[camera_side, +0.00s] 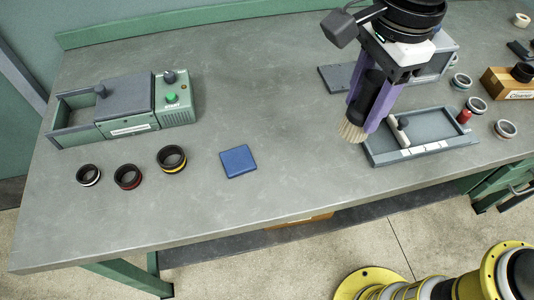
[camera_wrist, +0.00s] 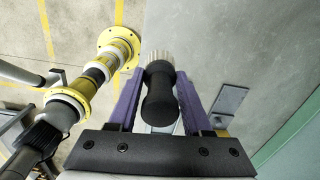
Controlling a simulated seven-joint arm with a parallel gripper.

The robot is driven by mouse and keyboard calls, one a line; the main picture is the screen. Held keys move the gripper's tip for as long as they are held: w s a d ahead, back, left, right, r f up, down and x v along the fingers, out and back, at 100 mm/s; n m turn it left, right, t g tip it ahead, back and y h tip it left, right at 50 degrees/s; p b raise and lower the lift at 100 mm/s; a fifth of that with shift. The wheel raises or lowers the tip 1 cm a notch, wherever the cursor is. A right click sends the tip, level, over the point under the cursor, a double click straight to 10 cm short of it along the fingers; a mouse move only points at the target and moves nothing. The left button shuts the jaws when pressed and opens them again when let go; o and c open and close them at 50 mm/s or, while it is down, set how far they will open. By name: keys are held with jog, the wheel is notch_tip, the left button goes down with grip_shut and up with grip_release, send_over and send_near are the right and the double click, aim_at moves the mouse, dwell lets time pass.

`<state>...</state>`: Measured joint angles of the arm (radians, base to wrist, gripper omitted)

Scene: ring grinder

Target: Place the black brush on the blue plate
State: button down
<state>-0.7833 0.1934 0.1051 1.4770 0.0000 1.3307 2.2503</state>
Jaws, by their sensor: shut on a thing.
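The black brush (camera_wrist: 158,88) is between the purple fingers of my gripper (camera_wrist: 160,100), which is shut on its black handle. In the side view my gripper (camera_side: 371,108) hangs above the table with the brush's pale bristles (camera_side: 353,131) pointing down. The brush is held in the air in front of the grey tray on the right. The blue plate (camera_side: 238,161) lies flat and bare on the table, to the left of my gripper. The plate is not visible in the wrist view.
A green and grey machine (camera_side: 122,113) stands at the left, with several rings such as the yellow-banded ring (camera_side: 171,159) in front. A grey tray (camera_side: 434,148), more rings and a wooden box (camera_side: 508,84) are at the right. The tabletop between plate and tray is clear.

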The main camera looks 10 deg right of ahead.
jog(key=w+a+f+n, duration=0.1)
jog(key=a+f, duration=0.2)
jog(key=a, duration=0.4)
send_over(238, 160)
notch_tip(238, 160, down, 9)
jog(key=shift+a+f, duration=0.1)
jog(key=shift+f, duration=1.8)
jog(key=shift+f, duration=0.2)
jog(key=shift+c, duration=1.7)
grip_release()
jog(key=shift+r, duration=0.1)
